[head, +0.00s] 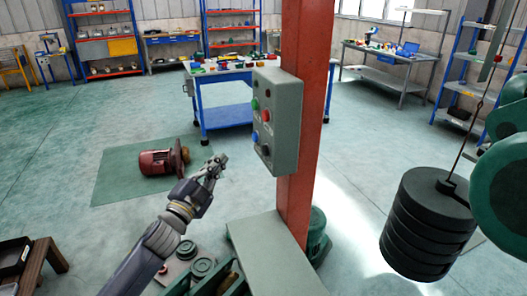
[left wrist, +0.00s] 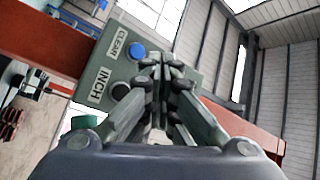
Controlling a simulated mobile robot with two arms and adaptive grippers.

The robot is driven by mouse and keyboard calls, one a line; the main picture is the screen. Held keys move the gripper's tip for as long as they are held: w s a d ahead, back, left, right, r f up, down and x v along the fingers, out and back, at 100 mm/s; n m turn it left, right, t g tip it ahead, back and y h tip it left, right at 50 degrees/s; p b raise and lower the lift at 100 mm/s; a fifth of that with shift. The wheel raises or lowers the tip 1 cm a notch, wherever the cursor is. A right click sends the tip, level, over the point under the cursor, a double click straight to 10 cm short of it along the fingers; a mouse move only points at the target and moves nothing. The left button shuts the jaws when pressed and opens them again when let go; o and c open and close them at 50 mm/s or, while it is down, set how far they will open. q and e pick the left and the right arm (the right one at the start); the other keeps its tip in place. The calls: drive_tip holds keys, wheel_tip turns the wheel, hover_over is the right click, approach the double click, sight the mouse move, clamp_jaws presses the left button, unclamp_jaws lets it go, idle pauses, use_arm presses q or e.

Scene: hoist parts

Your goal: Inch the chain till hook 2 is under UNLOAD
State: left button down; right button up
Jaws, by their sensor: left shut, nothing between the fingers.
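A grey control box (head: 277,120) is fixed to a red post. It carries a green, a red, a blue and a dark button. In the left wrist view the blue button (left wrist: 137,50) is beside the label CLEAR, and a dark button (left wrist: 120,91) is beside the label INCH. My left gripper (head: 221,160) is shut and empty, left of the box and apart from it in the head view. In the left wrist view its fingertips (left wrist: 162,68) overlap the box face near these buttons; contact cannot be told. Hook 2, the chain and the UNLOAD mark cannot be made out.
The red post (head: 308,100) stands in front of me. A stack of dark round weights (head: 428,222) hangs on a line at right, near large green round parts (head: 503,195). A red motor (head: 160,162) lies on a green mat. A blue workbench (head: 226,118) stands behind.

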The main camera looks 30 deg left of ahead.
use_arm(q)
drive_tip(key=w+d+b, duration=0.1)
drive_tip(key=w+d, duration=0.4)
drive_tip(key=w, duration=0.1)
drive_tip(key=shift+w+d, duration=0.3)
drive_tip(key=shift+w, duration=0.1)
idle(1.3)
drive_tip(key=shift+w+d, duration=0.25)
drive_tip(key=shift+d, duration=0.05)
drive_tip(key=shift+w+d, duration=0.3)
idle(2.4)
idle(1.1)
drive_tip(key=shift+s+a, duration=0.6)
drive_tip(key=shift+s, duration=0.05)
drive_tip(key=shift+s+a+p, duration=0.65)
drive_tip(key=shift+s+a, duration=0.95)
drive_tip(key=shift+s, duration=0.3)
